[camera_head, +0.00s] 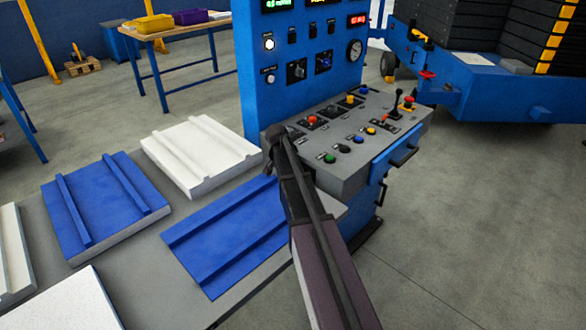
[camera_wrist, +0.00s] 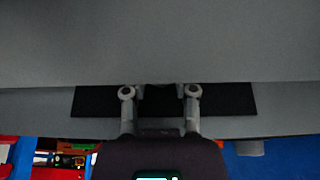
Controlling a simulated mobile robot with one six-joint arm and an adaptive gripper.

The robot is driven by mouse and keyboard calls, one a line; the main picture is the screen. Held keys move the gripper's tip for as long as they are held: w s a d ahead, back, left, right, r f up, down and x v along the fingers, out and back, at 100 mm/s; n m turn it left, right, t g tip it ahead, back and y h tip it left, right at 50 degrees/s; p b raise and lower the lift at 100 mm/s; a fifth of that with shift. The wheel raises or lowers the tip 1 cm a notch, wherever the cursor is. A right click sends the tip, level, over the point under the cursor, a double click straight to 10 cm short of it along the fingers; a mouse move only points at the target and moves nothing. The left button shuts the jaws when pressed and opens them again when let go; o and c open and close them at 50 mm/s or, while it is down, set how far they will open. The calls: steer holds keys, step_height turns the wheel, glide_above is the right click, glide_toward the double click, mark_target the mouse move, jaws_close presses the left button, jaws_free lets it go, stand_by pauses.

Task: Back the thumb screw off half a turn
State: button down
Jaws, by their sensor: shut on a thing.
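In the wrist view my gripper (camera_wrist: 160,91) has its two grey fingers a little apart, with a dark piece, which I take for the thumb screw (camera_wrist: 160,97), between the tips. Its shape is hard to make out in the shadow. A black bar (camera_wrist: 225,99) runs across behind the fingers, along the edge of a large grey surface (camera_wrist: 160,40). In the head view my dark arm reaches up to the left side of the control console; the fingers and the thumb screw are hidden there.
The grey console (camera_head: 345,175) carries coloured buttons and a black lever (camera_head: 396,103). Blue (camera_head: 105,205) and white (camera_head: 200,155) ribbed panels lie on the grey table at the left. A blue machine (camera_head: 500,85) stands at the back right. Open floor lies at the right.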

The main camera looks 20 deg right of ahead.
steer(key=shift+w+g, duration=0.15)
steer(key=shift+g, duration=0.55)
steer(key=shift+c, duration=2)
jaws_free()
steer(key=shift+s+t, duration=0.25)
steer(key=shift+t, duration=0.15)
